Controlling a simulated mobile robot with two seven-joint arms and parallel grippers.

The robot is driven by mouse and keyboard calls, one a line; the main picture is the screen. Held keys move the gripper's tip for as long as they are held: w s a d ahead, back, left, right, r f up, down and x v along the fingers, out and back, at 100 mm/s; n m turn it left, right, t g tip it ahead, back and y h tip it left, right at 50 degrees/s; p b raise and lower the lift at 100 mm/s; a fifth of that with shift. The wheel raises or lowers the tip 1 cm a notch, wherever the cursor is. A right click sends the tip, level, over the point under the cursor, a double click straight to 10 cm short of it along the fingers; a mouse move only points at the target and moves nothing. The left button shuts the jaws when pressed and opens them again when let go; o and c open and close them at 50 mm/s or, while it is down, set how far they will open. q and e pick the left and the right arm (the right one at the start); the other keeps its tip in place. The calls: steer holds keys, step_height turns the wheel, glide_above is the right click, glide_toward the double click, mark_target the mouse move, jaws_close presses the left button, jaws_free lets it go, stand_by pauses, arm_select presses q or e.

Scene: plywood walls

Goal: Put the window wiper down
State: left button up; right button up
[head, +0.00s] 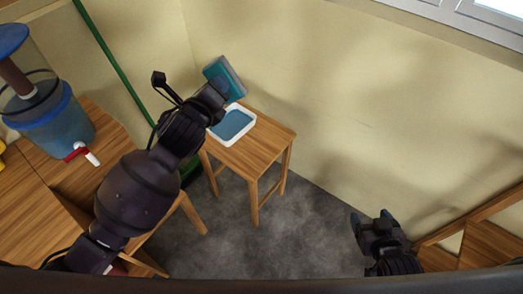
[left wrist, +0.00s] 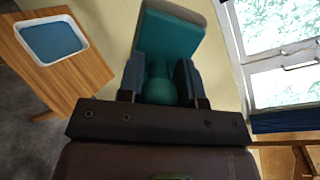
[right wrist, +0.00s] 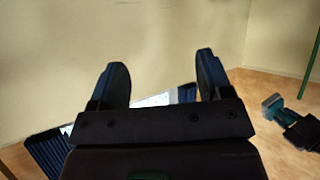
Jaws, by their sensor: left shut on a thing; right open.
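The window wiper (head: 225,78) is teal with a grey-edged head. My left gripper (head: 217,92) is shut on its round green handle, and the head sticks out beyond the fingers. In the left wrist view the wiper (left wrist: 170,38) stands up between the fingers of my left gripper (left wrist: 161,85). The wiper is held in the air, above and beside a small wooden stool (head: 265,145) that carries a white tray (head: 250,118) of blue liquid. My right gripper (head: 376,222) is open and empty at the lower right; its spread fingers also show in the right wrist view (right wrist: 160,85).
A wooden table (head: 25,200) at the left bears a blue water dispenser (head: 50,118) with a red and white tap. A green broom (head: 115,65) leans in the corner behind my left arm. A wooden piece (head: 480,240) stands at the right. The grey floor (head: 310,235) between is clear.

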arm_select(q)
steer(key=w+d+f+m+g+h+b, duration=0.1)
steer(key=w+d+f+m+g+b, duration=0.3)
steer(key=d, duration=0.3)
steer(key=w+d+f+m+g+h+b, duration=0.1)
steer(key=w+d+f+m+g+b, duration=0.2)
steer(key=w+d+f+g+b, duration=0.25)
steer(key=w+a+f+m+g+y+b, duration=0.2)
steer(key=w+f+m+g+y+b, duration=0.2)
steer(key=f+b, duration=0.4)
steer(key=w+f+g+y, duration=0.1)
steer(key=w, duration=0.1)
steer(key=shift+w+f, duration=0.25)
steer(key=shift+w, duration=0.1)
arm_select(e)
step_height(320, 180, down, 19)
steer(key=s+g, duration=0.2)
steer(key=shift+s+a+n, duration=0.15)
steer(key=shift+a+n, duration=0.15)
arm_select(q)
steer(key=shift+a, duration=0.1)
arm_select(e)
steer(key=shift+s+r, duration=0.1)
